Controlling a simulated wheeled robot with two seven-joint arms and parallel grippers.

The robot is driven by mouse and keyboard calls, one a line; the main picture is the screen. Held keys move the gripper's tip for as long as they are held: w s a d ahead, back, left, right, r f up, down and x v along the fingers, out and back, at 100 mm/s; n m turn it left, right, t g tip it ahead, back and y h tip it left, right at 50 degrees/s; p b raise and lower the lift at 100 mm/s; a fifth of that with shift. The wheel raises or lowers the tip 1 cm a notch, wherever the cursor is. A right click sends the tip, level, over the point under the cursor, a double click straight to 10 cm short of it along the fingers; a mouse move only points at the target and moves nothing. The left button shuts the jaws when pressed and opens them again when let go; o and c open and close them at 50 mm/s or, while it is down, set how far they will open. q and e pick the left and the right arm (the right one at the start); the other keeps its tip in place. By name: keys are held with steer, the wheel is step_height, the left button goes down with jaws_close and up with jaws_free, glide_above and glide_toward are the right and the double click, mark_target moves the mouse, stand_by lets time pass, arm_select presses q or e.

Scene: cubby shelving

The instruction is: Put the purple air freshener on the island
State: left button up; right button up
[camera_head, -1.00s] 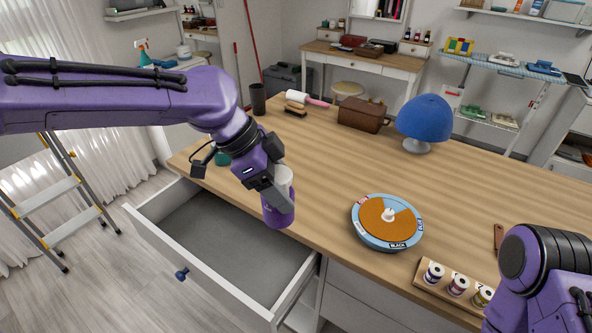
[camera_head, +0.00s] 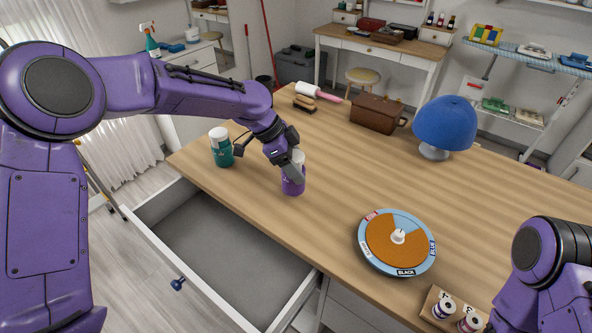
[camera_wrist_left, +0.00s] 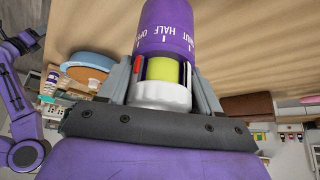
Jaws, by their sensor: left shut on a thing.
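The purple air freshener (camera_head: 293,186), with a white top, is held upright in my left gripper (camera_head: 289,168) over the near left part of the wooden island (camera_head: 330,150). I cannot tell whether its base touches the top. In the left wrist view the air freshener (camera_wrist_left: 167,28) sits between the two fingers, and its white part (camera_wrist_left: 160,95) lies near the palm. My left gripper is shut on it. Of my right arm only a part shows at the lower right; its gripper is out of view.
A green bottle with a white lid (camera_head: 221,148) stands left of my left gripper. An open grey drawer (camera_head: 225,245) juts out below the front edge. A round dial board (camera_head: 365,252), a blue lamp (camera_head: 445,123) and a brown case (camera_head: 376,114) stand on the island. Its middle is clear.

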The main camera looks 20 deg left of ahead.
arm_select(q)
steer(key=shift+w+f, duration=0.1)
steer(key=shift+f, duration=0.3)
steer(key=shift+s+f+p, duration=0.2)
steer(key=shift+f+p, duration=0.2)
steer(key=shift+f, duration=0.15)
steer(key=shift+s+f+p, duration=0.15)
steer(key=shift+f+p, duration=0.2)
steer(key=shift+f, duration=0.15)
steer(key=shift+w+f, duration=0.25)
steer(key=shift+f, duration=0.1)
steer(key=o, duration=1.2)
steer(key=shift+s, duration=0.15)
steer(key=shift+c, duration=0.2)
steer(key=shift+r, duration=0.2)
steer(key=b+v, duration=0.1)
steer(key=v, duration=1.1)
steer(key=shift+b, duration=0.35)
